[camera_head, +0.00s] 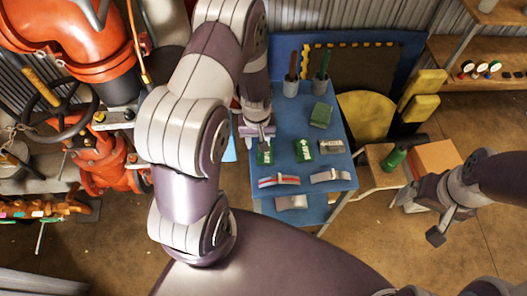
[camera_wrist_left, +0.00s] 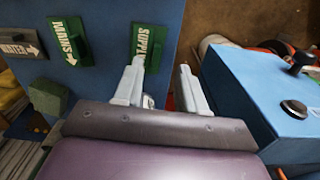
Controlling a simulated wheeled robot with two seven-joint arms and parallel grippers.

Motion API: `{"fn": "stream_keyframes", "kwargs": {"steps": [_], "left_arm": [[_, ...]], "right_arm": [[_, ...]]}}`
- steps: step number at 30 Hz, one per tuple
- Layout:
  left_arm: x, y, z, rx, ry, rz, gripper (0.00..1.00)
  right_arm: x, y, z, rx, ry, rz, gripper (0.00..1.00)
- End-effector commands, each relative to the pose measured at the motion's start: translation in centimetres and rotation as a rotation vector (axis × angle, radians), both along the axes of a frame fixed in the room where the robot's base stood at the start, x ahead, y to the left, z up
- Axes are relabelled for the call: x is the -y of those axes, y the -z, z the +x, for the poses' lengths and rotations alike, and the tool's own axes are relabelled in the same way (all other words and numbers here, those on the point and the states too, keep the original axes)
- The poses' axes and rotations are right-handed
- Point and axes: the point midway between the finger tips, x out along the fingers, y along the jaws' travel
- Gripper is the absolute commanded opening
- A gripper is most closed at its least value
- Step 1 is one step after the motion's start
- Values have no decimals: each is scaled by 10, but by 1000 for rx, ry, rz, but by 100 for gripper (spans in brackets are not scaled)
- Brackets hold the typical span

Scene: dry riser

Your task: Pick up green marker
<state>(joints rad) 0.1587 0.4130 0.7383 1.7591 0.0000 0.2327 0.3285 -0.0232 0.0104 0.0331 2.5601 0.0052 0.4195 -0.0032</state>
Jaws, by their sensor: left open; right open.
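A green marker-like stick (camera_head: 324,62) stands upright in a grey cup on the blue table, at the back in the head view. My left gripper (camera_head: 258,131) is open over the table's left edge, in front of the cups and beside the green SUPPLY plate (camera_head: 264,154). In the left wrist view its two fingers (camera_wrist_left: 162,88) are apart with nothing between them, and the SUPPLY plate (camera_wrist_left: 148,45) lies just beyond the left finger. The stick does not show clearly in the wrist view. My right gripper (camera_head: 424,217) is open and empty, right of the table.
A brown stick (camera_head: 293,63) stands in another cup. A green bottle (camera_head: 394,158) stands to the right. Red pipework fills the left.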

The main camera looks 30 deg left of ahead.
Motion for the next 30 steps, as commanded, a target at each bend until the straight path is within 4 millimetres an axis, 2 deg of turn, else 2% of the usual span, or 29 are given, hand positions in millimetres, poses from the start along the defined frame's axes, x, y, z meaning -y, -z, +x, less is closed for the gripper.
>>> {"fn": "stream_keyframes", "kwargs": {"steps": [5, 12, 20, 21, 24, 30], "left_arm": [[0, 20, 2, -2, 1, 0, 40], [-3, 60, 10, -1, 2, 0, 40], [-3, 65, 11, 2, 3, 0, 40], [-3, 65, 11, 2, 3, 0, 27], [-3, 65, 11, 2, 3, 0, 0], [-3, 65, 11, 2, 3, 0, 0]], "right_arm": [[0, -5, 0, -1, 0, 0, 94], [0, -13, 0, 0, 0, 0, 94], [0, -13, 0, 0, 0, 0, 94], [0, -13, 0, 0, 0, 0, 94], [0, -13, 0, 0, 0, 0, 94], [0, -13, 0, 0, 0, 0, 94]]}}
